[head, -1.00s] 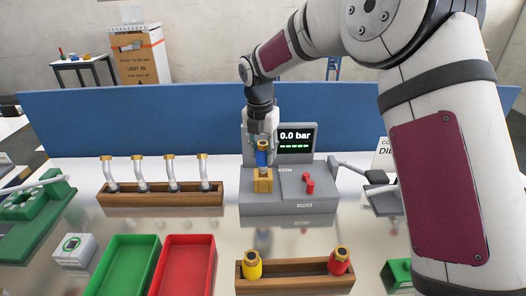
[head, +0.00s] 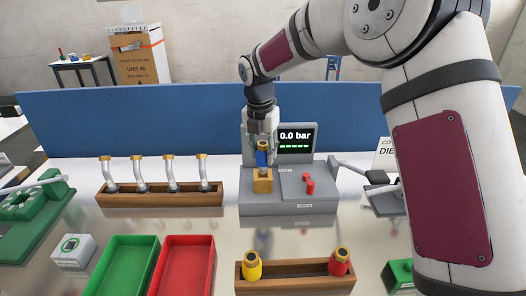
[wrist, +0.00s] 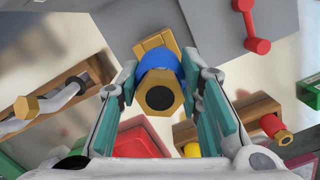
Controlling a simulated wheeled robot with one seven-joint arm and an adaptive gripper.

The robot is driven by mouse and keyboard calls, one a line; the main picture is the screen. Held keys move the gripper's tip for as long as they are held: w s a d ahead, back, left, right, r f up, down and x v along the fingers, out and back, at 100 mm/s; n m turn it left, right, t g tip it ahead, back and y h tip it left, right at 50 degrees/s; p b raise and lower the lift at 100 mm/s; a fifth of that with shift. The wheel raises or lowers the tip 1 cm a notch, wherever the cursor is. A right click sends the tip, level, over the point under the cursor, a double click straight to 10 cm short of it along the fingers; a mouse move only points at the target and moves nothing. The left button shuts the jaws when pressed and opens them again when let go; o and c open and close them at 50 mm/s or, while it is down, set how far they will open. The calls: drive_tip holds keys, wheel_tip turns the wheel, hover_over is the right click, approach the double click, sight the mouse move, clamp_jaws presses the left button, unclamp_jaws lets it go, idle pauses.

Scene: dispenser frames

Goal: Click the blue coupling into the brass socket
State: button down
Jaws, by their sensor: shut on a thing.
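The blue coupling (head: 262,158) has a brass end and stands about upright at the brass socket (head: 262,181), a brass block on the grey test stand. My gripper (head: 261,140) is shut on the blue coupling from above. In the wrist view the blue coupling (wrist: 160,84) sits between the two teal finger pads, its brass hex end towards the camera. Part of the brass socket (wrist: 156,45) shows just beyond it. The coupling's lower end meets or hovers at the socket's top; I cannot tell whether it is seated.
The grey stand (head: 290,207) carries a red lever (head: 309,184) and a screen (head: 296,142) reading 0.0 bar. A wooden rack (head: 295,285) holds yellow and red couplings. Green (head: 125,238) and red trays (head: 213,262) lie front left. A rack of hoses (head: 160,199) stands behind them.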

sight(263, 163)
drive_tip(key=shift+f+b, duration=0.6)
drive_tip(key=shift+f, duration=1.55)
drive_tip(key=c, duration=1)
unclamp_jaws()
drive_tip(key=shift+c, duration=0.2)
drive_tip(key=r, duration=0.4)
drive_tip(key=s+r, duration=0.1)
drive_tip(key=r, duration=0.7)
drive_tip(key=shift+s+a, duration=0.15)
drive_tip(key=shift+a, duration=0.15)
